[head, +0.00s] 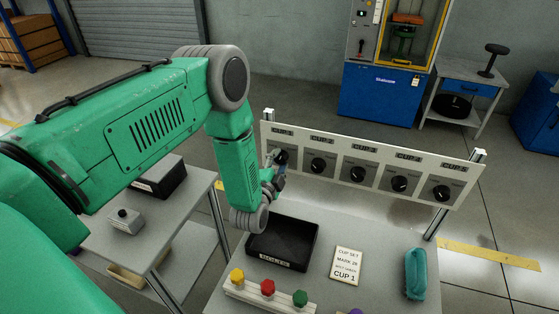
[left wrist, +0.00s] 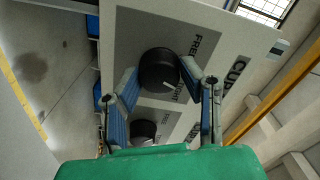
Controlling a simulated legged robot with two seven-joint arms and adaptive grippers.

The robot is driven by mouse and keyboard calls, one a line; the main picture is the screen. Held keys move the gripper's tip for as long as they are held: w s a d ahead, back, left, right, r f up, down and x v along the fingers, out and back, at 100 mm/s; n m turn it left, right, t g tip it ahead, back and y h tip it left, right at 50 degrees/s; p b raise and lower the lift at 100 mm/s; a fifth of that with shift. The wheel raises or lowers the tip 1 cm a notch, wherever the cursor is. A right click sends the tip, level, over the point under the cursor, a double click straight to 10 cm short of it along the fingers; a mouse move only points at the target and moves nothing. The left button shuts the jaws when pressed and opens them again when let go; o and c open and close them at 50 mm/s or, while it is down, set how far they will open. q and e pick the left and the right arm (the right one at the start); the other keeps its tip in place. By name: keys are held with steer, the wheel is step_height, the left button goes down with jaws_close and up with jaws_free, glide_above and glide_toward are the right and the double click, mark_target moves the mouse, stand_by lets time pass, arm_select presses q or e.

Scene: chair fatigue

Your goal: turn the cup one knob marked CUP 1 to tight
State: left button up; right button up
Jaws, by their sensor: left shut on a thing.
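The panel (head: 375,158) stands upright at the back of the table with a row of black knobs. The CUP 1 knob (head: 281,157) is at its far left, partly covered by my left gripper (head: 274,174). In the left wrist view the knob (left wrist: 158,68) is round and black, with a white pointer line at its lower right, towards the word TIGHT; FREE is printed above. My left gripper's blue fingers (left wrist: 165,95) are shut on the knob, one on each side. My right gripper is in neither view.
Other knobs (head: 357,174) continue to the right on the panel. Below are a black tray (head: 310,243), a card reading CUP 1 (head: 346,265), coloured knobs in a white rack (head: 267,298) and a teal object (head: 416,273). A side table (head: 190,212) stands left.

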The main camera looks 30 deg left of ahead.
arm_select(q)
steer(key=m+b, duration=0.1)
steer(key=m, duration=0.3)
steer(key=shift+f+m, duration=0.1)
steer(key=shift+m, duration=0.3)
steer(key=shift+m, duration=0.3)
steer(key=o, duration=1.1)
steer(key=shift+o, duration=0.2)
steer(key=shift+f, duration=0.1)
